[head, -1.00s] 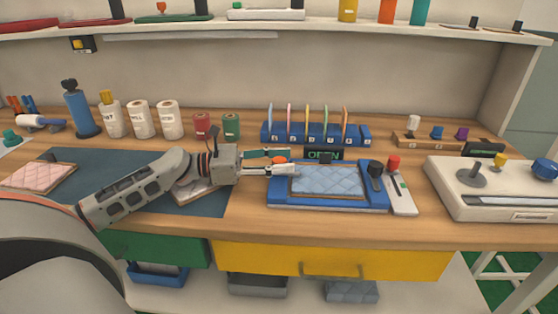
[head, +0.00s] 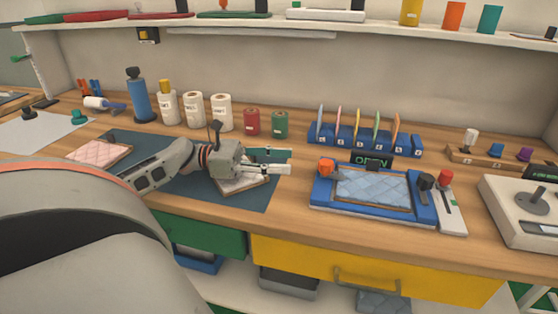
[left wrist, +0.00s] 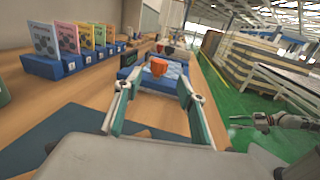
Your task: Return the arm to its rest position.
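My left gripper (head: 287,162) is over the dark mat (head: 265,195), left of the blue press frame (head: 318,200). Its two fingers are apart with nothing between them; the left wrist view (left wrist: 155,105) shows this too. A light-blue quilted mattress (head: 372,187) lies flat in the blue frame, clear of my gripper. A pale pad (head: 240,184) lies on the mat, partly hidden under my gripper. A grey jointed hand (left wrist: 265,120), seemingly my right gripper, shows small at the right of the left wrist view; its fingers are unclear.
A sign (head: 371,162) reading OPEN stands behind the frame. A pink quilted pad (head: 98,152) lies at left. Bottles and rolls (head: 193,109) and a blue rack of cards (head: 365,140) line the back. A white device (head: 530,212) stands at right.

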